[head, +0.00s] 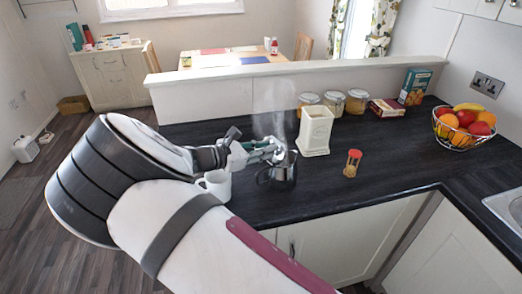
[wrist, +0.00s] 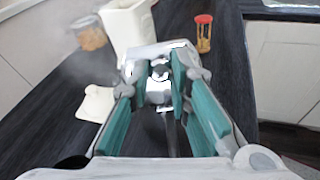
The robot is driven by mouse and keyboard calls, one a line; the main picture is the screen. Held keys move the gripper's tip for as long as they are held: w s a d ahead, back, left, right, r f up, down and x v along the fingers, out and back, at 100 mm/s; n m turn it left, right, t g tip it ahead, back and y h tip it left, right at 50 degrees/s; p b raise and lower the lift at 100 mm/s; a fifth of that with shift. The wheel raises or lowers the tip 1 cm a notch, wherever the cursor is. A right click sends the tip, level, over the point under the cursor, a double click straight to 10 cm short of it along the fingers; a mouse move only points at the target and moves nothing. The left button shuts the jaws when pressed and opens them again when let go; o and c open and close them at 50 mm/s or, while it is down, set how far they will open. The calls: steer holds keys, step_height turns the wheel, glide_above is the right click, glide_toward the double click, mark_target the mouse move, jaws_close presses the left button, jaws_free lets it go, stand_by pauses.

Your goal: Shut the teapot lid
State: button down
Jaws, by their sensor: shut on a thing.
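The shiny metal teapot (head: 283,176) stands on the dark worktop, with steam rising above it. My gripper (head: 270,150) reaches in from the left at the top of the teapot. In the wrist view my gripper (wrist: 158,72) has its green-sided fingers on either side of a shiny metal part, the teapot lid (wrist: 158,86), and is shut on it. The lid looks raised in the head view, but its exact angle is hard to tell. The fingers hide part of the lid and the teapot's top.
A cream canister (head: 316,131) stands just behind right, and a red-capped jar (head: 352,163) to the right. Several glass jars, boxes and a fruit bowl (head: 464,127) stand farther back. The worktop's front right is clear.

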mark_target(280, 142)
steer(key=shift+w+d+r+g+y, duration=0.2)
steer(key=shift+w+d+g+y, duration=0.1)
steer(key=shift+d+g+y, duration=0.25)
steer(key=shift+w+d+r+g+y, duration=0.15)
steer(key=shift+w+d+g+y, duration=0.15)
steer(key=shift+y, duration=0.35)
steer(key=shift+w+d+f+g+y, duration=0.1)
steer(key=shift+w+d+g+y, duration=0.35)
steer(key=shift+y, duration=0.15)
steer(key=w+d+g+y+b, duration=0.1)
steer(key=y, duration=0.1)
steer(key=d+f+g+y+b, duration=0.1)
steer(key=b, duration=0.1)
steer(key=shift+w+d+g+y, duration=0.1)
steer(key=shift+w+g+y, duration=0.3)
steer(key=shift+w+d+f+g+y+b, duration=0.25)
steer(key=shift+d+f+g+y+b, duration=0.15)
steer(key=shift+g+y+b, duration=0.45)
steer(key=shift+w+d+f+g+y+b, duration=0.3)
steer(key=shift+f+g+y+b, duration=0.2)
steer(key=shift+y+b, duration=0.55)
steer(key=shift+s, duration=0.15)
steer(key=c, duration=1.5)
jaws_free()
steer(key=shift+o, duration=0.2)
steer(key=shift+r, duration=0.1)
